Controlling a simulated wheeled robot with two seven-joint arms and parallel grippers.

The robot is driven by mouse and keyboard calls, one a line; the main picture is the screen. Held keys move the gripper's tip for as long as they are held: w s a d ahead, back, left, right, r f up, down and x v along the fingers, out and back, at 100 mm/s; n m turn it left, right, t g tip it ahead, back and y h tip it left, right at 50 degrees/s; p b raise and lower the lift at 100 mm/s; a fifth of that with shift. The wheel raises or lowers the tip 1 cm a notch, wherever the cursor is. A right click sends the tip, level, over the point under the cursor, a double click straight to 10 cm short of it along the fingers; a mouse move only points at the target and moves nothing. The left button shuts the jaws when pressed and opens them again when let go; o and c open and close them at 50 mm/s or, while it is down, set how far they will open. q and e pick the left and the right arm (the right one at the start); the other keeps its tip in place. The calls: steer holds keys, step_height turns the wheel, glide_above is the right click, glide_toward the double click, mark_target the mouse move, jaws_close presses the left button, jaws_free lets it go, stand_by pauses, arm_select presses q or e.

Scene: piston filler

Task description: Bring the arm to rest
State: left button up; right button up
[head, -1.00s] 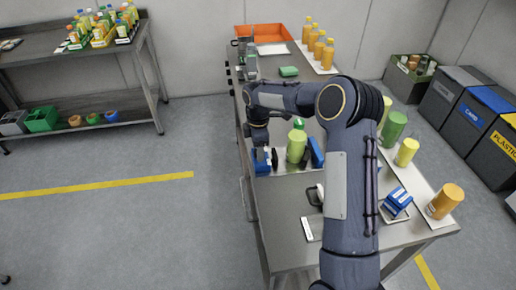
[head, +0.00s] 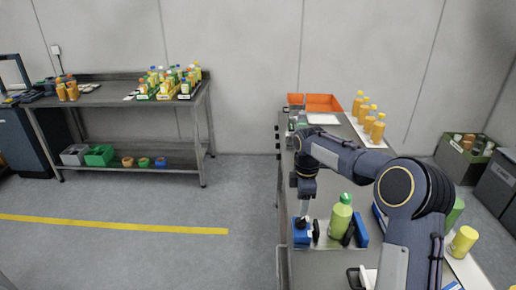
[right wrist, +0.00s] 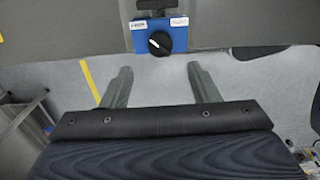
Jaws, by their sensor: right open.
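My right arm reaches in from the lower right in the head view. Its gripper (head: 304,208) hangs over the near left edge of the workbench, pointing down, close to a blue control box (head: 302,232) with a black knob. In the right wrist view the two fingers stand apart with nothing between them (right wrist: 161,88). The blue box with its knob (right wrist: 160,40) shows there just beyond the fingertips; whether they touch it I cannot tell. A light-green bottle (head: 341,216) stands upright right of the box, beside a blue block (head: 361,231). My left gripper is not in view.
Several orange bottles (head: 369,118) stand along the bench's far right side, near an orange tray (head: 323,102). A yellow-green cylinder (head: 463,242) stands at right. A shelf table (head: 110,98) with bottles is at the back left. Open floor (head: 150,255) lies left of the bench.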

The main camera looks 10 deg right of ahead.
steer(key=s+a+r+m+t+y, duration=0.1)
steer(key=s+r+m, duration=0.35)
steer(key=s, duration=0.35)
steer(key=s+r+m+t+y, duration=0.1)
steer(key=s+r+m+t, duration=0.15)
steer(key=s+r, duration=0.5)
steer(key=s+a+f+m, duration=0.2)
steer(key=s+m, duration=0.1)
steer(key=s, duration=0.3)
steer(key=s+a+f+m+t+y, duration=0.1)
steer(key=s+a+f+m, duration=0.1)
steer(key=s, duration=0.4)
steer(key=s+a+f+m+t, duration=0.1)
steer(key=s+a+f+m, duration=0.1)
steer(key=s+m, duration=0.2)
steer(key=s, duration=0.2)
steer(key=shift+s+f+m+y, duration=0.15)
steer(key=shift+s+m+y, duration=0.25)
